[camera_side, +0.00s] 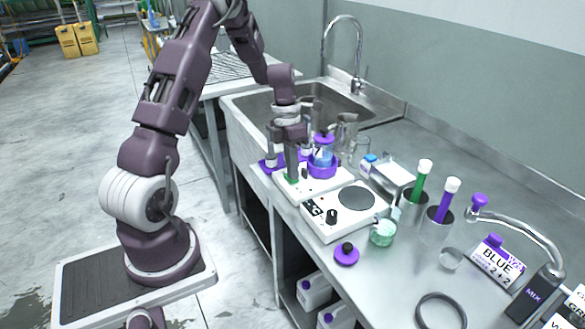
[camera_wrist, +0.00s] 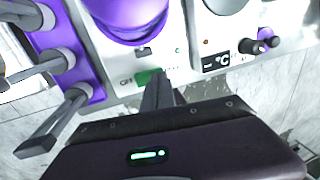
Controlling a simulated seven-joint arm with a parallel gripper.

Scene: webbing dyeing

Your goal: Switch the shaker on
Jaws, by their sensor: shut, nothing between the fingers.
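The shaker (camera_side: 312,186) is a white box with a purple round holder (camera_side: 323,165) on top, carrying a vessel with a purple cap. It fills the upper middle of the wrist view (camera_wrist: 170,62). A green switch (camera_wrist: 147,77) sits on its front edge beside an "OFF" label; it also shows in the side view (camera_side: 291,180). My gripper (camera_wrist: 158,76) is shut and empty, its fingertips at the switch's right part. In the side view my gripper (camera_side: 291,175) points down over the switch. I cannot tell whether it touches or which way the switch is set.
A hotplate (camera_side: 318,217) with a black knob stands right beside the shaker. A purple rack (camera_wrist: 53,40) with grey-handled tools is close on the left. Beakers, tubes in metal cups and a purple cap (camera_side: 346,254) crowd the counter. The sink (camera_side: 247,105) lies behind.

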